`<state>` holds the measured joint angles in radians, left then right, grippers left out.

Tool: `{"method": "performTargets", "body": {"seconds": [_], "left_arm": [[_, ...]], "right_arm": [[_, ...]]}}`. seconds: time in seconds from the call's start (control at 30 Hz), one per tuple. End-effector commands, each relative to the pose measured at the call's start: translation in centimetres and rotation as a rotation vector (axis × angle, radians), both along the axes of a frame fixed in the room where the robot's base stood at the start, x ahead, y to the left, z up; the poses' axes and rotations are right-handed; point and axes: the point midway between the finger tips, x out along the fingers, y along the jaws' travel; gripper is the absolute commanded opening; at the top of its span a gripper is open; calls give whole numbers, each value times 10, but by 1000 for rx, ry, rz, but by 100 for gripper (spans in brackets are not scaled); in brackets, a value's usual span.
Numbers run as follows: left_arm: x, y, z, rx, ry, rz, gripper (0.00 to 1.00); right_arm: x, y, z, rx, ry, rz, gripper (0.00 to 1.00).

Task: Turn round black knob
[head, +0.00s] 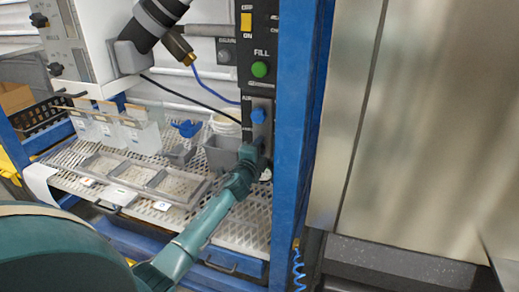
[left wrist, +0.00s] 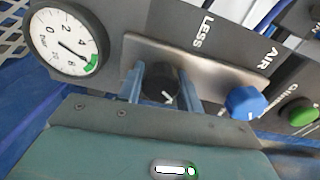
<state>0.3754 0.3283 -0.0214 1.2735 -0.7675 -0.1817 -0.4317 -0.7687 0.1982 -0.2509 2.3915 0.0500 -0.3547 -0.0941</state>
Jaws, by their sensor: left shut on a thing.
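The round black knob (left wrist: 160,84) sits on a metal plate on the dark control panel in the left wrist view, with a white mark on its face. My left gripper (left wrist: 160,88) has one finger on each side of the knob and is shut on it. In the head view my left gripper (head: 254,152) reaches the lower part of the panel and hides the knob. My right gripper is not in view.
A blue knob (left wrist: 245,102) is close beside the black one, with a green button (left wrist: 298,112) beyond it. A pressure gauge (left wrist: 65,42) is on the other side. A blue post (head: 297,130) stands right of the panel. Grey trays (head: 130,172) lie on the perforated shelf.

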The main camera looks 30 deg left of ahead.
Motion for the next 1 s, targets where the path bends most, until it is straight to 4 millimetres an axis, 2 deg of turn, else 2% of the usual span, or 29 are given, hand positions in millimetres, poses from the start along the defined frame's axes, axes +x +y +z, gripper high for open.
{"method": "performTargets", "body": {"seconds": [0.17,0.2,0.47,0.77,0.87,1.0], "left_arm": [[0,0,-2,-1,3,1,13],[0,0,-2,-1,3,1,36],[0,0,-1,-1,2,1,57],[-3,-1,0,-1,1,0,57],[-12,-3,0,-1,2,0,57],[-37,-9,0,-2,3,-1,57]], "right_arm": [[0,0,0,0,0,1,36],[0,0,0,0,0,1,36],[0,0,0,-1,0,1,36],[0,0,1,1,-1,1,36],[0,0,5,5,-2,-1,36],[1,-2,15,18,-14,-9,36]]}}
